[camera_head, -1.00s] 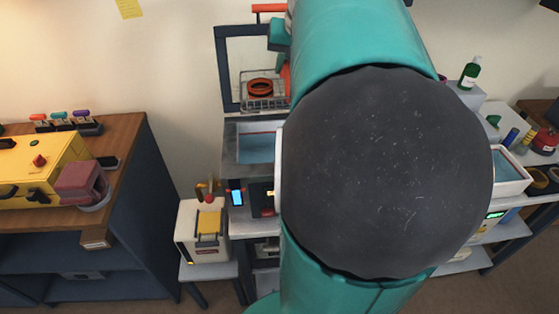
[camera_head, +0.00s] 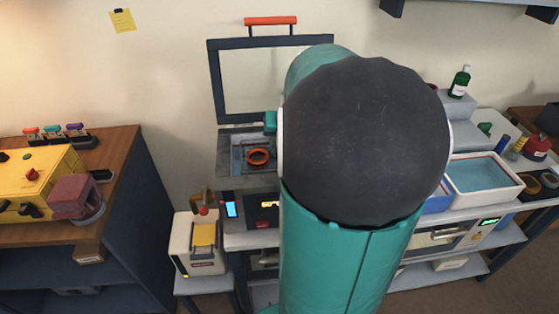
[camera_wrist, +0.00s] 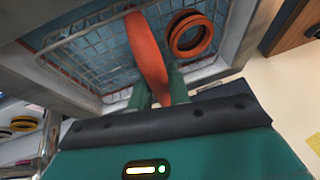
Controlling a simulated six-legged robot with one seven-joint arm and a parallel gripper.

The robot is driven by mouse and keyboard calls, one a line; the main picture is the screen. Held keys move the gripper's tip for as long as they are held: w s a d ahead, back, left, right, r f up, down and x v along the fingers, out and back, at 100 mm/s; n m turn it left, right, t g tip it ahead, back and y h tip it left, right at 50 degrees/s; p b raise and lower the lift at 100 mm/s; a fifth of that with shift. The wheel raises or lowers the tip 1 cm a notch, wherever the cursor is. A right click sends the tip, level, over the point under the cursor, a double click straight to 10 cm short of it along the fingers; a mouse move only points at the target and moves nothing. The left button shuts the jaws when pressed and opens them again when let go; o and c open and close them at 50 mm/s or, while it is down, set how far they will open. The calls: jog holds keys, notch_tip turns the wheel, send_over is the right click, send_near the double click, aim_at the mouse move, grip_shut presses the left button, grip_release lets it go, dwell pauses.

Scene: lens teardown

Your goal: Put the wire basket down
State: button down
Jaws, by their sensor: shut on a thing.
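The wire basket (camera_wrist: 85,55) is a pale wire mesh tray with an orange handle (camera_wrist: 147,55). In the wrist view my gripper (camera_wrist: 160,92) is shut on that handle. An orange-brown ring (camera_wrist: 191,34) lies in the basket. In the head view the basket (camera_head: 240,160) and the ring (camera_head: 258,156) show within the opening of a grey tank (camera_head: 229,143) with blue liquid. My arm hides the right side of the tank. I cannot tell whether the basket rests on the tank's floor.
The tank's dark-framed lid (camera_head: 213,85) stands open behind it, with a red handle (camera_head: 271,20) on top. A white tub (camera_head: 487,197) of blue liquid stands right of my arm. A small white machine (camera_head: 197,245) stands lower left.

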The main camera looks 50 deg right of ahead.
notch_tip(320, 180, down, 6)
jog(key=shift+r, duration=0.2)
jog(key=c, duration=1.3)
grip_release()
jog(key=shift+r, duration=0.1)
jog(key=v, duration=1.2)
